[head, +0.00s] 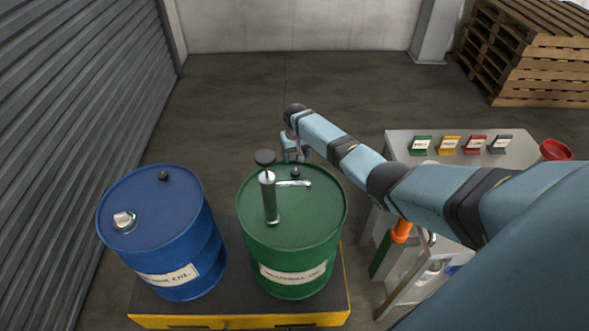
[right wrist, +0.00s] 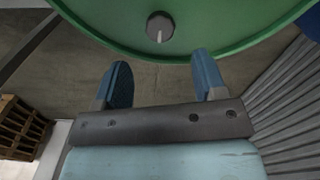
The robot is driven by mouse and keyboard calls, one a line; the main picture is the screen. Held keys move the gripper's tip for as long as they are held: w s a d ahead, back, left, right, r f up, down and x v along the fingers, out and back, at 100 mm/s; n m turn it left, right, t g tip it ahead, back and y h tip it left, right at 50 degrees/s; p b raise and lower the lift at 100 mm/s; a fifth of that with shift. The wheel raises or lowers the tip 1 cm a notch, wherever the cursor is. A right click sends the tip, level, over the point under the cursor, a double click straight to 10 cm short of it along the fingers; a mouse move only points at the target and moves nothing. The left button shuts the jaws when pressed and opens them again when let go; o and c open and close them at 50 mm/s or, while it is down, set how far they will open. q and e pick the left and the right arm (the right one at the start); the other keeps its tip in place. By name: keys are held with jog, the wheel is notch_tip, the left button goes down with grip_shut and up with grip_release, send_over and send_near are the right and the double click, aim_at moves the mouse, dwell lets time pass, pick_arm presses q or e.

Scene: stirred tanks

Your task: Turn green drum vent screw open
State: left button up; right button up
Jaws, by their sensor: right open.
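The green drum (head: 300,238) stands upright on the right half of a pallet, with a hand pump on its lid. Its vent screw (head: 295,173) is a small dark knob near the lid's far edge. In the right wrist view the screw (right wrist: 160,27) is round with a pale line pointing towards my gripper. My right gripper (head: 294,152) is open and empty at the far rim of the drum. In the right wrist view its two blue fingers (right wrist: 160,62) stand apart, short of the screw and not around it. My left gripper is out of view.
A blue drum (head: 163,247) with a silver cap stands to the left on the yellow-edged pallet (head: 240,320). The pump (head: 269,200) and its spout rise beside the screw. A table (head: 402,142) with small labelled stands and a red funnel (head: 555,150) is right.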

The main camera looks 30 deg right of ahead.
aim_at(296, 170)
notch_tip(296, 170, down, 7)
jog(key=shift+w+f+b, duration=0.1)
jog(key=shift+f+b, duration=0.05)
jog(key=shift+b, duration=0.8)
jog(key=c, duration=0.9)
